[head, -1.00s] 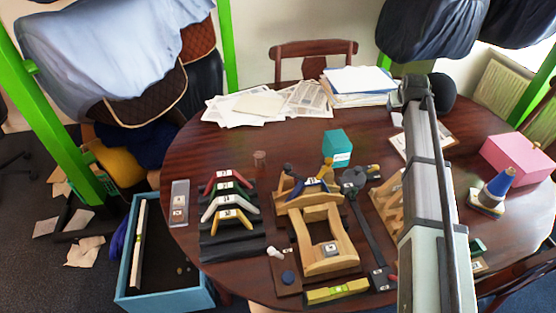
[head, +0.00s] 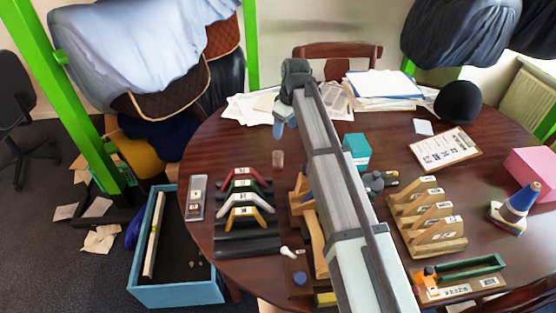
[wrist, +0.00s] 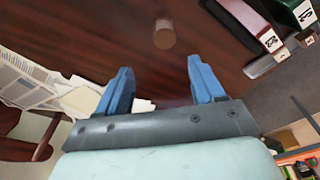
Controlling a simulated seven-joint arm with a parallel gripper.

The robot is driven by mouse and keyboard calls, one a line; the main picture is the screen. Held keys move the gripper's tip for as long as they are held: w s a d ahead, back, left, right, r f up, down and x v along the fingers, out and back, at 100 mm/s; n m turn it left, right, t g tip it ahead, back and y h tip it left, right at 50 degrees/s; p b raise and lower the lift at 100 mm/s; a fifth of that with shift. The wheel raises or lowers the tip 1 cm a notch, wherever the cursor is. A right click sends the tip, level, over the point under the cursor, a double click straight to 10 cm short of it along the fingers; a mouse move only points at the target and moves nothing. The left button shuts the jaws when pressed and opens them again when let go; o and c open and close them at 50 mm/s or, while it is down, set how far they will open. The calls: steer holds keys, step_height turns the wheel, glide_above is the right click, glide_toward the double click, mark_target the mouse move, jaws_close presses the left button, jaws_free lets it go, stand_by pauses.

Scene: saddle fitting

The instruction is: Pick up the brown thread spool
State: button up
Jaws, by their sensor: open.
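The brown thread spool (head: 278,158) is a small brown cylinder standing on the dark wood table, behind the coloured arched pieces. It also shows in the wrist view (wrist: 164,35), ahead of the fingertips and roughly between their lines. My gripper (head: 279,129) is above the table on the far side of the spool, its blue fingers apart. In the wrist view my gripper (wrist: 160,75) is open, with nothing between the fingers and a clear gap to the spool.
Red, white and yellow arched pieces (head: 245,205) stand on a black rack in front of the spool. A teal box (head: 357,149) is to the right. Papers (head: 250,106) lie at the back. The table around the spool is bare.

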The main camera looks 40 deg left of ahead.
mark_target(278, 154)
steer(key=f, duration=0.4)
steer(key=a+f, duration=0.1)
steer(key=f, duration=0.4)
steer(key=a+f, duration=0.1)
steer(key=f, duration=0.3)
steer(key=shift+s+a+f, duration=0.25)
steer(key=shift+s+f, duration=0.1)
steer(key=shift+c, duration=0.4)
steer(key=c, duration=1)
steer(key=shift+o, duration=0.2)
steer(key=shift+r, duration=0.1)
